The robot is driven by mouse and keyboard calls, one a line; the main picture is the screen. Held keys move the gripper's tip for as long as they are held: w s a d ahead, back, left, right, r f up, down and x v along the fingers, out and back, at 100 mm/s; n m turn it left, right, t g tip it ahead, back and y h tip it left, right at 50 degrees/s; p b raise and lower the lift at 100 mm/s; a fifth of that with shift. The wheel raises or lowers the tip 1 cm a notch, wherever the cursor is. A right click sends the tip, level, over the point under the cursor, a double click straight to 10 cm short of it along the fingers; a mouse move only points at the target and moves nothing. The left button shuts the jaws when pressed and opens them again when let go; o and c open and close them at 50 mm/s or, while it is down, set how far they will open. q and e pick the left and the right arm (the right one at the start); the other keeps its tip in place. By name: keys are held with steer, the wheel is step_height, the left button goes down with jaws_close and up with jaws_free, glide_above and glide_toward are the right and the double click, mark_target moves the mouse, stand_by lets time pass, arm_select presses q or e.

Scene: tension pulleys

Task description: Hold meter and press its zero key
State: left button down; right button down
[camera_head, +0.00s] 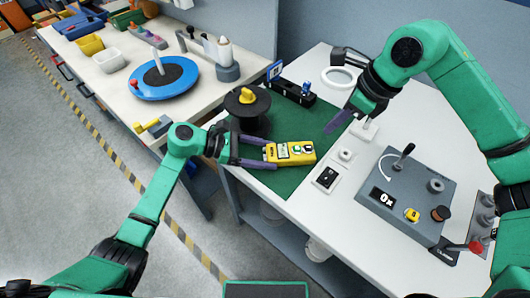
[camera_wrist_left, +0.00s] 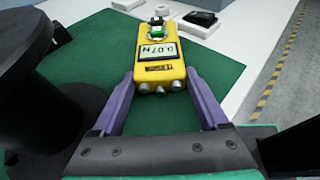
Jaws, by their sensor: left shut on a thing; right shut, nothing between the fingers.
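The yellow meter (camera_head: 278,160) is over the front part of the green mat (camera_head: 291,184). My left gripper (camera_head: 267,153) is shut on the meter's near end, with one purple finger on each side. In the left wrist view the meter (camera_wrist_left: 176,74) lies between the finger tips (camera_wrist_left: 160,80). Its lit display (camera_wrist_left: 157,51) shows digits that look like 0.07 N. Beyond the display are a green part and a dark part; I cannot tell which is the zero key. My right gripper (camera_head: 333,125) is shut and empty, above the mat, right of and behind the meter.
A dark spool (camera_head: 240,108) with a yellow knob stands behind my left gripper. A black stand (camera_head: 292,93) is at the mat's back. A small black-topped box (camera_head: 326,178) and a grey control panel (camera_head: 385,205) stand right of the mat. A blue turntable (camera_head: 180,85) is on the other bench.

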steer(key=a+m+t+y, duration=0.1)
steer(key=m, duration=0.2)
steer(key=w+r+m+t+y, duration=0.1)
steer(key=m, duration=0.2)
steer(key=a+m+t+y, duration=0.1)
steer(key=m+y, duration=0.1)
steer(key=m, duration=0.1)
steer(key=shift+w+a+r+m, duration=0.15)
steer(key=shift+a+r+m, duration=0.15)
steer(key=shift+r, duration=0.1)
glide_above(312, 153)
steer(key=shift+w+f, duration=0.1)
steer(key=shift+f, duration=4.3)
steer(key=shift+f, duration=0.1)
steer(key=shift+f, duration=0.3)
